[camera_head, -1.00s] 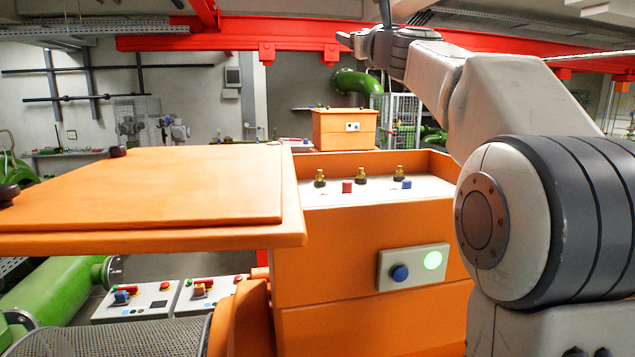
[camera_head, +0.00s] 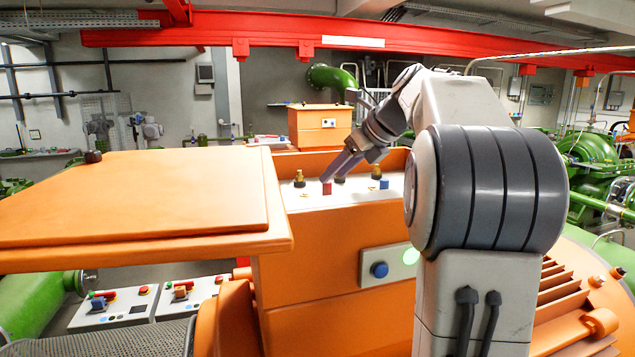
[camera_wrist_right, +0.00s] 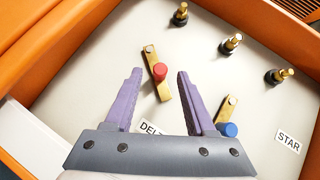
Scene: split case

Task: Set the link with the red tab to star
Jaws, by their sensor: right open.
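The red tab (camera_head: 327,188) stands in the open orange case, in front of my right gripper (camera_head: 338,174). In the right wrist view the red tab (camera_wrist_right: 160,72) sits on a flat brass link (camera_wrist_right: 164,93), between and beyond the spread purple fingers of my open right gripper (camera_wrist_right: 160,75). The fingers do not visibly hold it. My left gripper is not in view.
A second brass link (camera_wrist_right: 227,108) carries a blue tab (camera_wrist_right: 229,130). Several brass terminals (camera_wrist_right: 231,43) stand beyond the links. Orange walls (camera_wrist_right: 50,45) surround the pale panel. The case's open lid (camera_head: 140,195) spreads to the left. A button box (camera_head: 385,265) is on the front.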

